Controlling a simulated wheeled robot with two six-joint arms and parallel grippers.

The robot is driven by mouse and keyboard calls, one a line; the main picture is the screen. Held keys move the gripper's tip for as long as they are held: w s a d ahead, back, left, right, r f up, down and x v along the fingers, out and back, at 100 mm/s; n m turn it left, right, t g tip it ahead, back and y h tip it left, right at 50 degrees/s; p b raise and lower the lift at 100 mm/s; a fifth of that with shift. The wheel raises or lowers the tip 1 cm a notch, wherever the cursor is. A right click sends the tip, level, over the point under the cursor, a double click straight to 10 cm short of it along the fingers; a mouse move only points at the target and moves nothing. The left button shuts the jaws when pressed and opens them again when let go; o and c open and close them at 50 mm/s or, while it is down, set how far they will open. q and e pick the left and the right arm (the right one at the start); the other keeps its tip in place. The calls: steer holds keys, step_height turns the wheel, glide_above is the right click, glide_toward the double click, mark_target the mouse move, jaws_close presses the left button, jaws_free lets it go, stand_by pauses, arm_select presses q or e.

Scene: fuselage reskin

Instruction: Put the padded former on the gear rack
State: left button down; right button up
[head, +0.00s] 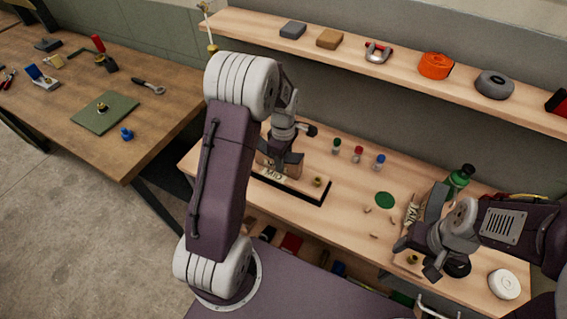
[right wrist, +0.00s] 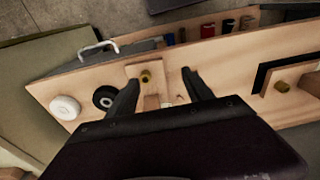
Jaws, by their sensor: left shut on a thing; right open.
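On the workbench, a wooden former (head: 275,175) labelled "MID" has a black edge strip and a brass knob (head: 318,182). A black-edged wooden piece with a knob (right wrist: 282,86) also shows in the right wrist view. My left gripper (head: 284,163) is shut at the MID former, partly hidden by its own wrist. The exact grip is hard to see. My right gripper (head: 415,252) is open and empty over the bench's right part, near a former labelled "TAIL" (head: 411,212). In the right wrist view its fingers (right wrist: 157,88) are apart. I cannot tell which thing is the gear rack.
Another table (head: 160,110) stands left.

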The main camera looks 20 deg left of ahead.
arm_select(q)
steer(key=shift+w+f, duration=0.1)
steer(key=shift+f, duration=0.85)
steer(key=c, duration=0.9)
jaws_free()
steer(key=shift+f, duration=0.1)
